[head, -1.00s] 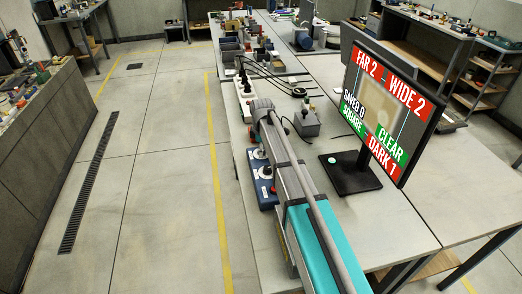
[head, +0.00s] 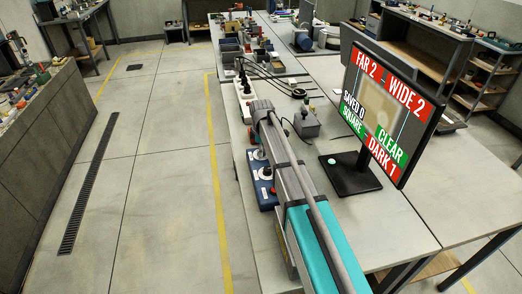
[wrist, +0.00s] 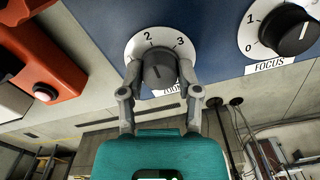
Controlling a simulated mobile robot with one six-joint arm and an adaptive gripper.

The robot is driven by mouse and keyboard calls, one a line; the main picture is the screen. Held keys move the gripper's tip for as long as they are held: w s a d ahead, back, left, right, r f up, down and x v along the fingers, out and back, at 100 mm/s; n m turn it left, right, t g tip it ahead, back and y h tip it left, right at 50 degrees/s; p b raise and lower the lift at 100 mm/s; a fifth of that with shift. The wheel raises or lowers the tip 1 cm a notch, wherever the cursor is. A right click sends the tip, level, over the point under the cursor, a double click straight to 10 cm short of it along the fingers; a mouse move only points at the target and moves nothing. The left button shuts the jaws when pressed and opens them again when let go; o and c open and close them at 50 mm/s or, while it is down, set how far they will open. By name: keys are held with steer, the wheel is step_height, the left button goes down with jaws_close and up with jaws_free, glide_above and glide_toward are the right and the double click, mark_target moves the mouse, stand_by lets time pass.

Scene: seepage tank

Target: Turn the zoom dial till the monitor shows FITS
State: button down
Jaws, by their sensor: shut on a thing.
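The dark zoom dial (wrist: 159,72) sits on a blue panel (wrist: 205,35) in the wrist view. The numbers 2 and 3 show above it on its white plate, and its label is partly hidden. My gripper (wrist: 160,78) is shut on the dial, one finger on each side. I cannot read the dial's pointer exactly. The monitor (head: 392,112) stands on the bench in the head view. It reads FAR 2 and WIDE 2 in red, SAVED 0 in black, SQUARE and CLEAR in green, and DARK 1 in red.
The focus dial (wrist: 290,30) is to the right on the same panel, apart from my gripper. An orange box (wrist: 45,75) with a button is at the left. In the head view, a grey box (head: 306,124) with cables stands on the bench near my arm.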

steer(key=m, duration=0.5)
steer(key=shift+m, duration=0.4)
steer(key=m, duration=0.5)
steer(key=shift+m, duration=0.3)
steer(key=shift+c, duration=1.5)
jaws_free()
steer(key=shift+n, duration=0.4)
